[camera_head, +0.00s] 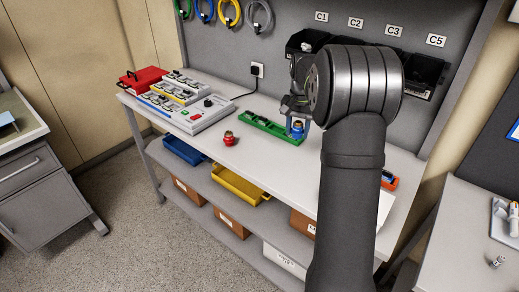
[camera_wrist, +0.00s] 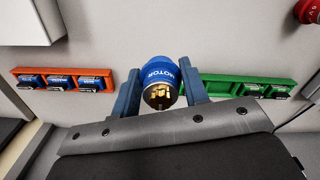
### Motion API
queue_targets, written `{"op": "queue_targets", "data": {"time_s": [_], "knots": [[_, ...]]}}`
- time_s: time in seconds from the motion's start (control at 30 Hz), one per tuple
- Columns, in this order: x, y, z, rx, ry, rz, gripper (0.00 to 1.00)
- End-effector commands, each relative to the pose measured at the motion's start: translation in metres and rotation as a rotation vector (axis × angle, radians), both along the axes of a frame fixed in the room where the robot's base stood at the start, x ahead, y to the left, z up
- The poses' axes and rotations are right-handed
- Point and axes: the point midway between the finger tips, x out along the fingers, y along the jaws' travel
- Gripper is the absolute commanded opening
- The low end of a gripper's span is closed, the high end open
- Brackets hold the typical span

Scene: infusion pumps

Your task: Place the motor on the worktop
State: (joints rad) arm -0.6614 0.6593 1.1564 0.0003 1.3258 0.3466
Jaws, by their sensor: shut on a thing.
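The motor (camera_wrist: 160,78) is a small cylinder with a blue band marked MOTOR and a brass-coloured end. My gripper (camera_wrist: 162,88) is shut on it, one blue-grey finger on each side. In the head view the blue motor (camera_head: 297,130) shows below my gripper at the right end of the green tray, over the white worktop (camera_head: 265,158). I cannot tell whether the motor touches the worktop. My arm hides part of the worktop to the right.
A red-and-brass part (camera_head: 229,139) stands left of the motor. A grey unit with buttons (camera_head: 195,110) and a red box (camera_head: 143,79) are farther left.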

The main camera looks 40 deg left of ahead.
Motion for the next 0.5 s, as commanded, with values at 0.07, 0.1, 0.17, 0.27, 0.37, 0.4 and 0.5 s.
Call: {"op": "queue_targets", "data": {"time_s": [0.07, 0.1, 0.17, 0.27, 0.37, 0.4, 0.5], "knots": [[-0.005, 0.017, -0.011, -0.001, 0.002, 0.005, 0.14], [-0.007, 0.025, -0.016, -0.002, 0.002, 0.005, 0.14], [-0.011, 0.039, -0.025, -0.002, 0.002, 0.005, 0.14], [-0.016, 0.061, -0.039, -0.002, 0.002, 0.005, 0.14], [-0.021, 0.081, -0.051, 0.0, 0.001, 0.003, 0.14], [-0.022, 0.087, -0.054, 0.0, 0.0, 0.002, 0.14], [-0.025, 0.098, -0.061, 0.0, 0.0, 0.001, 0.14]]}}
